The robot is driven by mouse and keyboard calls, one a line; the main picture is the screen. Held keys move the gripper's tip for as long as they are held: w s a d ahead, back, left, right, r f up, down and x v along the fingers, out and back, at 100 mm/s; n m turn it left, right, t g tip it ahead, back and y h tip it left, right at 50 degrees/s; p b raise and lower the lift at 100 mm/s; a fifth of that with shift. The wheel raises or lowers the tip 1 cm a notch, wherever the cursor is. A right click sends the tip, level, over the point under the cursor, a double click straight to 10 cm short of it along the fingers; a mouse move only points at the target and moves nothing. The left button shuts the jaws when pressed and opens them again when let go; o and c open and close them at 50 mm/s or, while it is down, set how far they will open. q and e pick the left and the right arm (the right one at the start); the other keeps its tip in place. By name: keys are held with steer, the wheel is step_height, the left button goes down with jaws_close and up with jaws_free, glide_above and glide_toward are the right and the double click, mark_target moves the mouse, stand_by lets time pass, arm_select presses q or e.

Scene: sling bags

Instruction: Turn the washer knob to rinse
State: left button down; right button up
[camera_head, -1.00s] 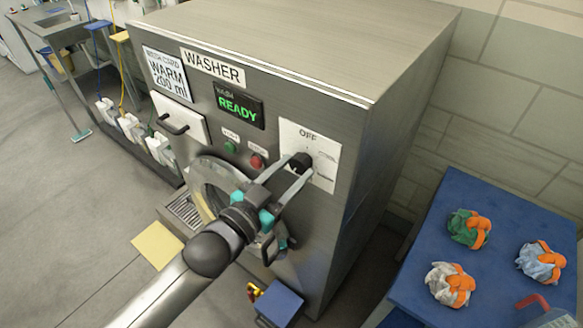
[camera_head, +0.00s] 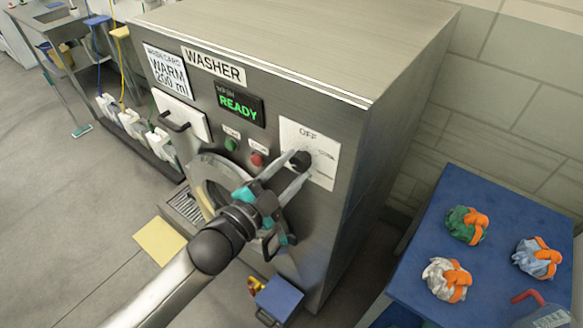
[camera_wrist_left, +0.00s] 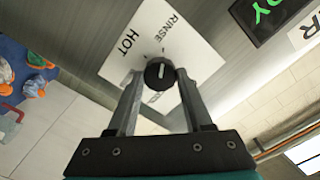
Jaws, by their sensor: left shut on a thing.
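The washer (camera_head: 330,100) is a large grey metal cabinet with a display reading READY. Its black round knob (camera_head: 300,160) sits on a white dial plate (camera_head: 322,135) marked OFF at the top; the other labels are too small to read in the head view. In the left wrist view the plate shows RINSE and HOT around the knob (camera_wrist_left: 159,73), which has a pale pointer line. My left gripper (camera_head: 301,168) has its two fingers on either side of the knob and is shut on it. My right gripper is not in view.
A green button (camera_head: 231,144) and a red button (camera_head: 257,159) sit left of the dial plate. The round door is partly hidden behind my left gripper. A blue table (camera_head: 510,210) with several orange-tied bundles stands at the right.

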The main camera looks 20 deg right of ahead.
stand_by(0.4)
arm_select(q)
steer(key=shift+c, duration=1.5)
jaws_free()
steer(key=shift+s+a, duration=0.1)
steer(key=shift+a, duration=0.05)
steer(key=b+v, duration=0.2)
steer(key=v, duration=1.3)
